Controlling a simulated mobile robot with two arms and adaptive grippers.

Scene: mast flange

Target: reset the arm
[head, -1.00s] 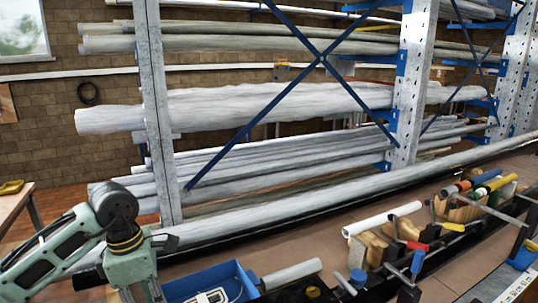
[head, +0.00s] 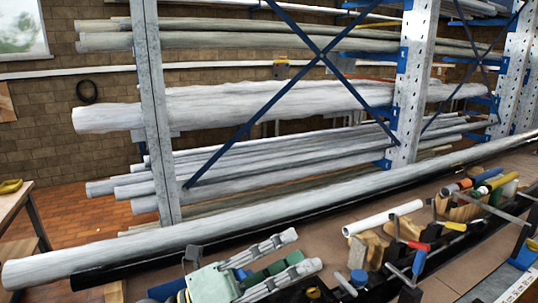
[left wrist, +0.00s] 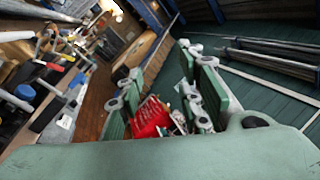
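My left gripper (head: 292,254) is at the bottom middle of the head view, above the front of the bench. Its two grey, jointed fingers with green pads point right and stand apart, with no object visible between them. In the left wrist view the same fingers (left wrist: 160,92) are spread. A red item (left wrist: 151,117) shows in the gap, seemingly beyond the fingers; its distance is unclear. My right gripper is in neither view.
A long grey pipe (head: 250,217) runs along the bench (head: 330,225) behind my left gripper. A pipe rack (head: 408,90) stands behind. A white tube (head: 383,218), wooden blocks (head: 370,250) and clamps lie to the right. A small table (head: 14,208) is at left.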

